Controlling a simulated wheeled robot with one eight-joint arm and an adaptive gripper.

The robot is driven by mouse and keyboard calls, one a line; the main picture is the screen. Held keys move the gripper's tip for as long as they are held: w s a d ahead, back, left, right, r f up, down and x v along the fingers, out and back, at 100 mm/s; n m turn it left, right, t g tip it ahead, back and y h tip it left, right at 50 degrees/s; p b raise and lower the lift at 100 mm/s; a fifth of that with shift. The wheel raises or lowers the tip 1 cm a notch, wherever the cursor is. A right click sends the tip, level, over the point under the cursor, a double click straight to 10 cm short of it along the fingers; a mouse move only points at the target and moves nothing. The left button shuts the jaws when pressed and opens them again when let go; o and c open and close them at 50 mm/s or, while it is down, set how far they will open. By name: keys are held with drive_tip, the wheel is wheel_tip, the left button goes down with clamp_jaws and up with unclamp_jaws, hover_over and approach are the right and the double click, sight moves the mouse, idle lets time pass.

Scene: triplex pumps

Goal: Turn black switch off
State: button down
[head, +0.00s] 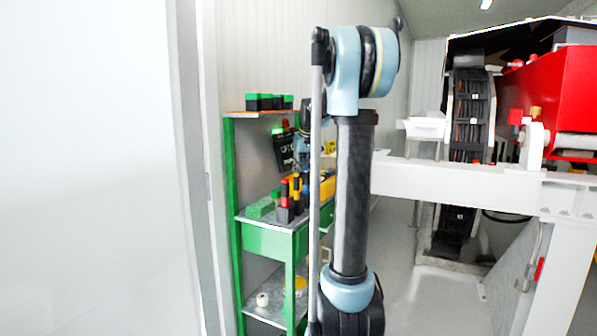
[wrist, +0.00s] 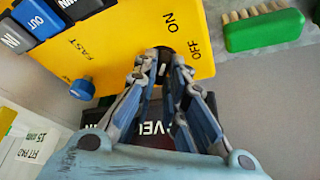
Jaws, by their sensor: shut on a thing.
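The black switch (wrist: 166,53) is in the wrist view, on a yellow box (wrist: 130,30) between the printed words ON and OFF. My gripper (wrist: 164,66) is shut on the black switch, with a fingertip on either side of it. The fingers hide most of the switch, so I cannot tell which way it points. A blue knob (wrist: 81,88) sits on the same box, left of my gripper, near the word FAST. In the head view the yellow box (head: 327,187) is partly hidden behind my arm, and my fingertips cannot be made out.
A green brush (wrist: 263,29) lies right of the yellow box. Blue and black blocks (wrist: 38,20) lie upper left. A dark lettered object (wrist: 100,118) is below the box. The green shelf (head: 262,240) stands by the wall; a white beam (head: 455,184) and red machine (head: 560,95) are at right.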

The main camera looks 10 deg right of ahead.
drive_tip(key=shift+f, duration=0.1)
drive_tip(key=c, duration=1.6)
unclamp_jaws()
drive_tip(key=shift+w+f, duration=0.1)
drive_tip(key=shift+c, duration=0.2)
drive_tip(key=a+v, duration=0.1)
drive_tip(key=v, duration=0.6)
drive_tip(key=shift+d+r, duration=0.25)
drive_tip(key=shift+d, duration=0.25)
